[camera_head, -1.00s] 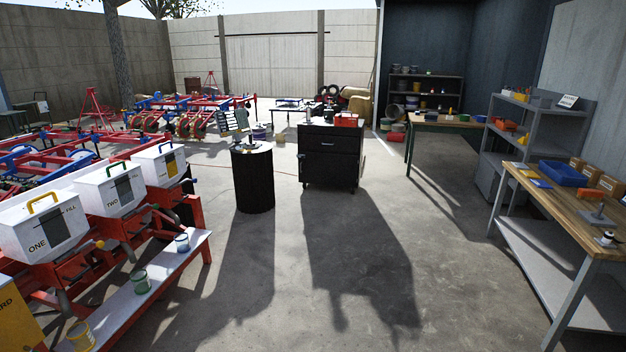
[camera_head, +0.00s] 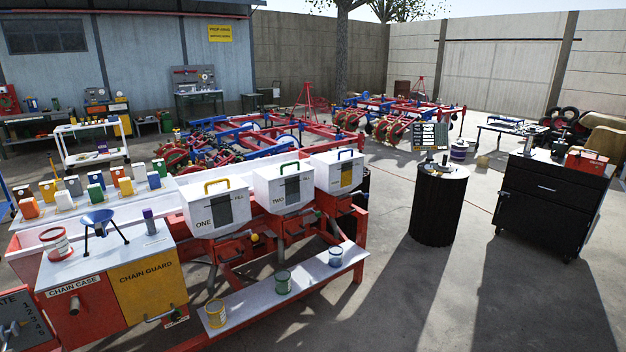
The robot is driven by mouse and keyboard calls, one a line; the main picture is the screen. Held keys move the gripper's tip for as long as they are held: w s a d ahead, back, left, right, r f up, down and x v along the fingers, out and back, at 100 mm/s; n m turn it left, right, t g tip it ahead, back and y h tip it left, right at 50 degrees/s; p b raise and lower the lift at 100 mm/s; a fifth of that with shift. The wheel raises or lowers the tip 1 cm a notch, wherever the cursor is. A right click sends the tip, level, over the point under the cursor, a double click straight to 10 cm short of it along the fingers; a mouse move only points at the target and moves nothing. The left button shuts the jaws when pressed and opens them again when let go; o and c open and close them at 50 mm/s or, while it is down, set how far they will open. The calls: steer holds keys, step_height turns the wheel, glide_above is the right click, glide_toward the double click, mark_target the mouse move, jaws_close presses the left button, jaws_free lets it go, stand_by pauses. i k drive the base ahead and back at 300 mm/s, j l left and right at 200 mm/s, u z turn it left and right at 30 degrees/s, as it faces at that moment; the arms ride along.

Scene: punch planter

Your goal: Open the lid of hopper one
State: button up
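Hopper one (camera_head: 215,212) is a white box marked "ONE" on the red planter frame. Its lid, with a yellow handle (camera_head: 217,182), looks shut on top. Hopper two (camera_head: 283,187), with a green handle, stands to its right. A third white hopper (camera_head: 338,172) with a blue handle and a yellow panel stands beyond that. My gripper and arm are not in view.
A shelf (camera_head: 285,290) with several small cans runs along the planter's front. The yellow chain guard (camera_head: 148,285) and red chain case (camera_head: 80,308) are at the left. A black drum (camera_head: 438,210) and a black cabinet (camera_head: 548,205) stand right, with open concrete between.

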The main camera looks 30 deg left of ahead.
mark_target(194, 192)
steer(key=i+j+u, duration=0.15)
steer(key=u, duration=0.25)
steer(key=i+u, duration=0.3)
steer(key=u, duration=0.15)
steer(key=i+u, duration=0.25)
steer(key=u, duration=0.15)
steer(key=i+l+u, duration=0.1)
steer(key=i+u, duration=0.15)
steer(key=u, duration=0.2)
steer(key=i+j+u, duration=0.15)
steer(key=i, duration=0.4)
steer(key=i+j+u, duration=0.15)
steer(key=i, duration=0.45)
steer(key=i+j+z, duration=0.2)
steer(key=i, duration=0.15)
steer(key=i+j+z, duration=0.15)
steer(key=i+j, duration=0.05)
steer(key=i, duration=0.1)
